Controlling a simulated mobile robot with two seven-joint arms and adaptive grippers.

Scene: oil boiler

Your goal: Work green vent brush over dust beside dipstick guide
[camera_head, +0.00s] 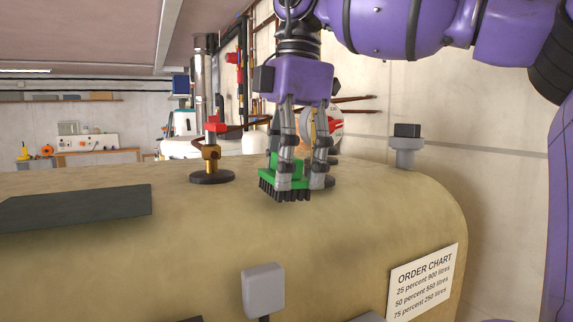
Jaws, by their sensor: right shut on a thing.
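The green vent brush (284,180) has dark bristles pointing down and sits just over or on the top of the tan tank (370,225); I cannot tell whether the bristles touch. My right gripper (300,178) points down and is shut on the brush. The dust does not show clearly. I cannot tell for sure which fitting is the dipstick guide; a brass fitting with a red handle (211,155) stands on a dark round base left of the brush. My left gripper is not in view.
A dark flat plate (75,208) lies on the tank at the left. A grey capped fitting (406,150) stands at the right rear. A grey box (263,290) and an order chart (422,283) are at the front. A round gauge (334,122) shows behind the gripper.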

